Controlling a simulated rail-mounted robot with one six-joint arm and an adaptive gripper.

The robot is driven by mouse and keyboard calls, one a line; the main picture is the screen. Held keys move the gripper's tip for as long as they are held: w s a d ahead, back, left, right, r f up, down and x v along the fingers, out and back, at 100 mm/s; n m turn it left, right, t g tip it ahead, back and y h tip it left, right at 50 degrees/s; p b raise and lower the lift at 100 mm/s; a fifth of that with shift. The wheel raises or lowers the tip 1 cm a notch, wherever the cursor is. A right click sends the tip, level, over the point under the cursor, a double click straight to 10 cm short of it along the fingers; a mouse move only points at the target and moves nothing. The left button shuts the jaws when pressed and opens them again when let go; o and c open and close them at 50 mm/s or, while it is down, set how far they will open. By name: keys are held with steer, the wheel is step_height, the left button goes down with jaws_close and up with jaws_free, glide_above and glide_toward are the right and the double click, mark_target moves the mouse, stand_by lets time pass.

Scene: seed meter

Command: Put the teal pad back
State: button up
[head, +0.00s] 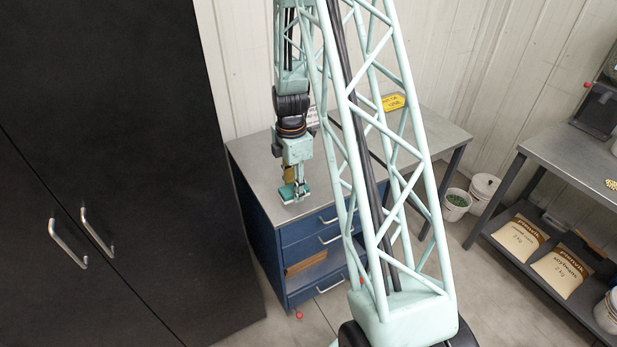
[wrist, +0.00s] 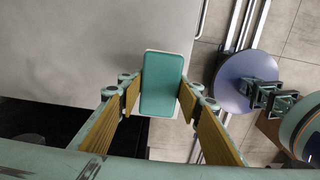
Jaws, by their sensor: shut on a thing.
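The teal pad (wrist: 162,85) is a rounded rectangle with a pale edge, seen from above in the wrist view. My gripper (wrist: 158,100) is shut on it, with a yellow-brown finger pad on each side. In the head view, my gripper (head: 291,186) points down over the front left part of the grey worktop (head: 324,195) of a blue drawer cabinet. The pad (head: 289,194) shows small at the fingertips there. I cannot tell whether its underside touches the worktop.
A tall black cabinet (head: 95,150) stands at the left. The blue cabinet (head: 262,235) has drawers and an open lower space. A yellow label (head: 393,102) is at the worktop's back. At the right are white buckets (head: 456,205) and a shelf with seed bags (head: 562,270). The worktop around my gripper looks clear.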

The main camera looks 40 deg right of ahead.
glide_above(309, 183)
steer(key=shift+a+f+p, duration=0.4)
steer(key=shift+f, duration=0.15)
steer(key=shift+d, duration=0.1)
steer(key=shift+w+d, duration=0.15)
steer(key=shift+d, duration=0.1)
steer(key=shift+f, duration=1.8)
steer(key=shift+f, duration=0.1)
steer(key=o, duration=1)
steer(key=shift+c, duration=0.2)
